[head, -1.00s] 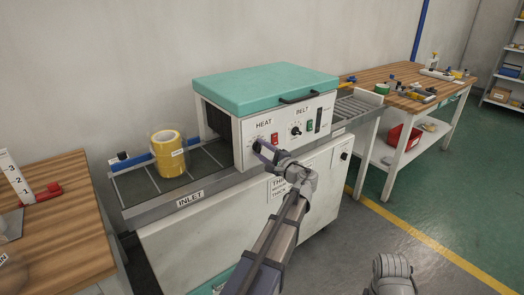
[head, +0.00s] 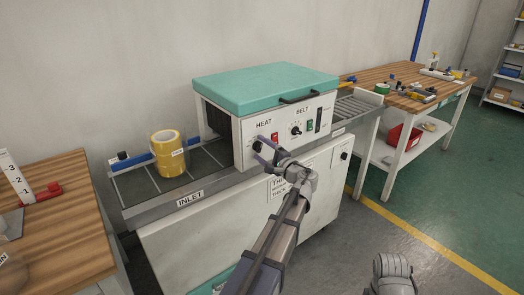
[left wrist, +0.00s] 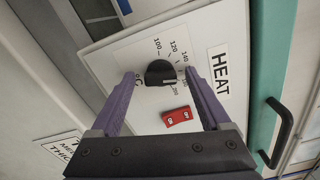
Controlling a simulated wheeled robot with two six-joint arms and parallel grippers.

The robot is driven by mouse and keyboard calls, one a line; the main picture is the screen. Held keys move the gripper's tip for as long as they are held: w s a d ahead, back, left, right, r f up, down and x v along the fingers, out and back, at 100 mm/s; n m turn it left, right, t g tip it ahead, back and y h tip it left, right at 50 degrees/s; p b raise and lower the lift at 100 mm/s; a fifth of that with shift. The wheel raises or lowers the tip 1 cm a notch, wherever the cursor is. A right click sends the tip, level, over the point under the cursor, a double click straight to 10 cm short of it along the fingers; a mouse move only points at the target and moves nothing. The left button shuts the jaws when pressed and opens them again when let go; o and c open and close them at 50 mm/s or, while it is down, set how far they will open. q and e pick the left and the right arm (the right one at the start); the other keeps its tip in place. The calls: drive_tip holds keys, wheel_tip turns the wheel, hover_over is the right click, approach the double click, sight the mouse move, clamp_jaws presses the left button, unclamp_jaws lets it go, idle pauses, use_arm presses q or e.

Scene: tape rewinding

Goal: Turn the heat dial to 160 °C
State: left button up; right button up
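The heat dial (left wrist: 160,73) is a black round knob on the white front panel, with a printed scale from 100 upward around it. In the left wrist view it sits between the two purple fingertips of my left gripper (left wrist: 159,77). The fingers are apart, with a small gap showing on each side of the knob. The pointer seems to face the higher numbers near the HEAT label, but the exact value is hard to read. In the head view my left gripper (head: 262,149) is at the panel, partly covering the dial. My right gripper is not in view.
A red switch (left wrist: 177,116) is close beside the dial. The belt dial (head: 296,131) and a green switch (head: 310,126) are farther right on the panel. A black handle (head: 300,97) juts out above.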

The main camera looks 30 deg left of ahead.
use_arm(q)
drive_tip(key=v, duration=0.7)
drive_tip(key=shift+s+d, duration=0.15)
drive_tip(key=shift+d, duration=0.2)
drive_tip(key=shift+x, duration=3.95)
